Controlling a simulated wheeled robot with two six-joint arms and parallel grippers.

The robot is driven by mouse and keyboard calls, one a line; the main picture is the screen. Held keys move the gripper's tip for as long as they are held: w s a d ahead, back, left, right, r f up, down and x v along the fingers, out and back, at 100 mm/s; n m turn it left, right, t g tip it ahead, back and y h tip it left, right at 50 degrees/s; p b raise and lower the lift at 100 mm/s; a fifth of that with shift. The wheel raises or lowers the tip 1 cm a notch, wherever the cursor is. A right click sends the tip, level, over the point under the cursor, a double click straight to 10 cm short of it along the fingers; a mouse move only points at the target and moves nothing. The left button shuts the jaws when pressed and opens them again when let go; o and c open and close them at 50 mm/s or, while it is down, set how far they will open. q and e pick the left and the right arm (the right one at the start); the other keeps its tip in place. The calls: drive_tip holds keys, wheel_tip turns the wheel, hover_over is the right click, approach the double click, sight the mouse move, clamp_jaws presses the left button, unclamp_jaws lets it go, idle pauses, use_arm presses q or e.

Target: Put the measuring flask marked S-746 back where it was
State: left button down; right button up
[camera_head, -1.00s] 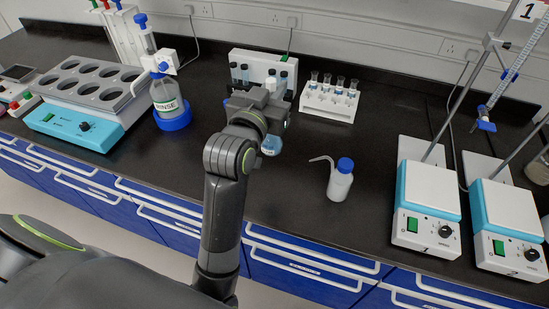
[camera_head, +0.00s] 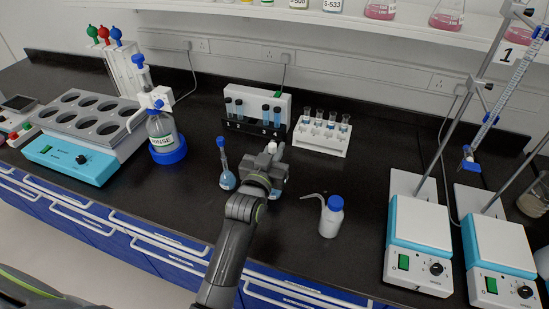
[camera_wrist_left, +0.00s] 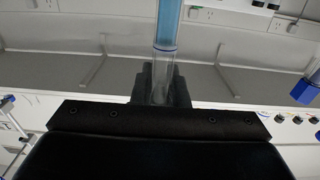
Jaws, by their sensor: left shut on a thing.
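My left gripper (camera_head: 272,163) is shut on a clear glass neck with blue liquid in it, seen in the left wrist view (camera_wrist_left: 167,30). This looks like a measuring flask, and a bit of its blue body shows below the gripper in the head view (camera_head: 276,194). The gripper hides most of it, and I cannot read a mark on it. Another measuring flask (camera_head: 227,181), with a blue stopper and blue liquid, stands upright on the bench just left of the gripper. Its mark is not readable either. My right gripper is not in view.
A wall shelf (camera_head: 270,10) with marked bottles and pink flasks runs along the top. Behind the gripper stand a dark vial rack (camera_head: 257,127) and a white tube rack (camera_head: 321,143). A wash bottle (camera_head: 331,219) stands right, a RINSE bottle (camera_head: 161,133) left.

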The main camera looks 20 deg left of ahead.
use_arm(q)
wheel_tip(320, 180, down, 3)
drive_tip(key=shift+r, duration=0.2)
drive_tip(key=shift+f, duration=0.2)
drive_tip(key=c, duration=1.4)
unclamp_jaws()
drive_tip(key=shift+c, duration=0.2)
drive_tip(key=shift+r, duration=0.15)
